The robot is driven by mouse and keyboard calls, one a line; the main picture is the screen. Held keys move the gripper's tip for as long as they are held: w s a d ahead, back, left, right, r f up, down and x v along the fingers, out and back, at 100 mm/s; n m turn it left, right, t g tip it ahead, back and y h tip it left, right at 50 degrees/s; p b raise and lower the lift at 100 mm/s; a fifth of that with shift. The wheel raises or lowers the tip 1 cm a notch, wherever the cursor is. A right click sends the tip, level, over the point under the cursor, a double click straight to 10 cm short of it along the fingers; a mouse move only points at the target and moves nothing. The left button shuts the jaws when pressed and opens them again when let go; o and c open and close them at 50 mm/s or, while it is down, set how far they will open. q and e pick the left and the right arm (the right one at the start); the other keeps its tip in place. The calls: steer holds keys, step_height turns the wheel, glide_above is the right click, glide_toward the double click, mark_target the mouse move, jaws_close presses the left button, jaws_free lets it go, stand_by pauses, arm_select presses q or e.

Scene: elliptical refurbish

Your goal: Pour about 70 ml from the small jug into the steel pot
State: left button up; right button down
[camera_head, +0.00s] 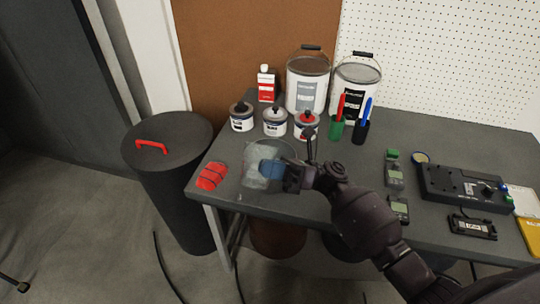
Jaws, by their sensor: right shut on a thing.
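My right gripper (287,174) is shut at the side of a pale, see-through vessel (255,181) near the left front of the table. I take this vessel to be the small jug. A blue patch shows by the fingers; I cannot tell whether it is liquid or part of the jug. The jug's tilt and whether its base touches the table are unclear. I cannot make out a steel pot for certain. My left gripper is not in view.
On the grey table (330,208), a red object (211,176) lies at the left edge. Small tins (275,122), large cans (308,82) and pen cups (361,130) stand behind. Handheld meters (399,209) and a black device (465,186) lie right. A dark bin (170,190) stands left.

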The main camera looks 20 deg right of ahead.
stand_by(0.6)
steer(key=shift+s+a+r+n, duration=0.1)
steer(key=shift+s+n, duration=0.05)
steer(key=shift+n, duration=0.35)
steer(key=shift+s+a+f+n+g, duration=0.2)
steer(key=shift+f+n+g, duration=0.1)
steer(key=shift+g, duration=0.1)
steer(key=s+a+f+n+g+h+b, duration=0.2)
steer(key=s+a+f+n+h, duration=0.1)
steer(key=f+n, duration=0.4)
step_height(320, 180, down, 3)
steer(key=shift+s+a+f+h, duration=0.2)
steer(key=shift+s+h, duration=0.2)
steer(key=shift+s, duration=0.25)
